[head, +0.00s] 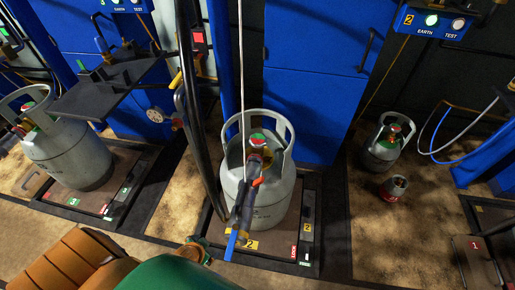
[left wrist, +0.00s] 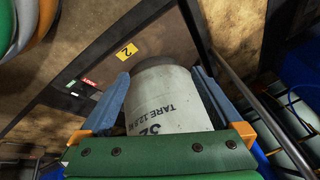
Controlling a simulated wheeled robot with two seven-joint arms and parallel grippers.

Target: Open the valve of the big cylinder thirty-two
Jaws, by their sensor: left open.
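The big grey cylinder (head: 275,205) stands upright on the middle scale (head: 313,205) in the head view. In the left wrist view a pale cylinder (left wrist: 175,105) carries the marking 32 and a tare weight. My left gripper (left wrist: 160,75) is open, with a blue finger on either side of that cylinder; I cannot tell whether they touch it. My right gripper is not in view.
Another big cylinder (head: 65,150) stands on the left scale. A small cylinder (head: 380,155) and a small canister (head: 393,188) stand on the floor at right. A black hose (head: 187,100) hangs left of the middle cylinder. Blue cabinets (head: 318,70) close off the back.

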